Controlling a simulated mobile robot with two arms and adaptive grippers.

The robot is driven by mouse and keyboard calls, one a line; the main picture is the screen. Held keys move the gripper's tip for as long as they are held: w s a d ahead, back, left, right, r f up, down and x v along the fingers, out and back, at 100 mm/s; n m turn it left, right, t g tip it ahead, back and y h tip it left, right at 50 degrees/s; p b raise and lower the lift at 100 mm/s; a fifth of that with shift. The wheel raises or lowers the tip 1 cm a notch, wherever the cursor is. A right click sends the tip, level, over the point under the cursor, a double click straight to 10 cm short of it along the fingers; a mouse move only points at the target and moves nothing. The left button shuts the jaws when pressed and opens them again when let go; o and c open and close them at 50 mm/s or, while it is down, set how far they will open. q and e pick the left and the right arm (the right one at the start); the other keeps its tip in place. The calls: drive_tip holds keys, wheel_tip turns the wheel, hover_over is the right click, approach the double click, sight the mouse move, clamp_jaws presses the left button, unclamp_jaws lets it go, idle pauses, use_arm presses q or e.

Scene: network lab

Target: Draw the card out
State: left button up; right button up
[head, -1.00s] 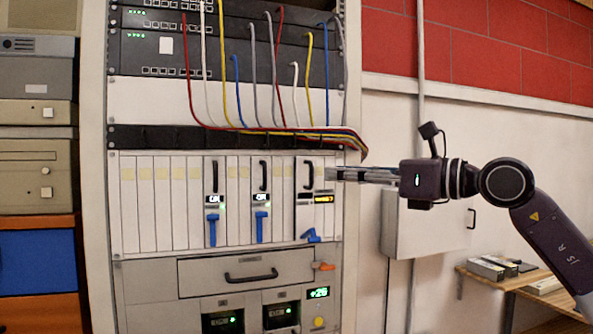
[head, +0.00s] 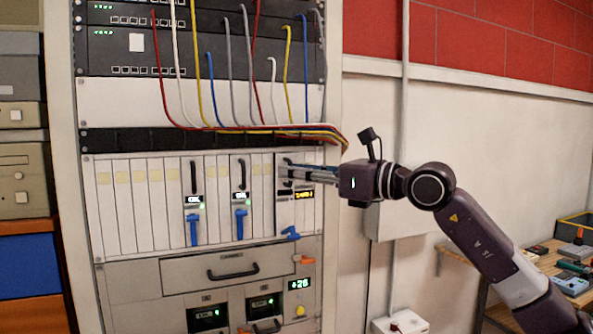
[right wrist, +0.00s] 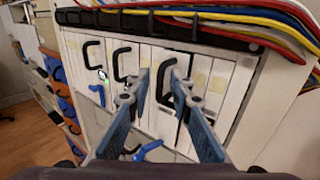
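The card with the amber display (head: 296,217) sits in the white card row of the rack, in line with its neighbours. Its blue lever (head: 291,233) is swung out at the bottom, unlike the upright levers of the two other handled cards. My right gripper (head: 288,171) is at the card's black handle, partly hiding it in the head view. In the right wrist view the gripper's fingers (right wrist: 160,76) are apart, with the black handle (right wrist: 160,84) between their tips. Whether either finger touches it is unclear. My left gripper is not in view.
Two cards with green lights, black handles and upright blue levers (head: 193,231) (head: 240,223) stand to the left. A bundle of coloured cables (head: 300,133) runs just above. A drawer (head: 200,272) is below. A wall box (head: 392,222) is at right.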

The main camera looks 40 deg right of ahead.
clamp_jaws()
use_arm(q)
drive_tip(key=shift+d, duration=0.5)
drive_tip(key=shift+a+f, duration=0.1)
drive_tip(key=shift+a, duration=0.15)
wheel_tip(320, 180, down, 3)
drive_tip(key=b, duration=0.3)
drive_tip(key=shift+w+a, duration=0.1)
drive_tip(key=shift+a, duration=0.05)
use_arm(e)
drive_tip(key=s, duration=0.2)
drive_tip(key=s+a, duration=0.1)
drive_tip(key=s, duration=0.1)
drive_tip(key=shift+s, duration=0.25)
drive_tip(key=shift+o, duration=1)
unclamp_jaws()
drive_tip(key=shift+w, duration=0.1)
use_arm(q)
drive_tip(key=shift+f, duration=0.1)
use_arm(e)
drive_tip(key=shift+a, duration=0.1)
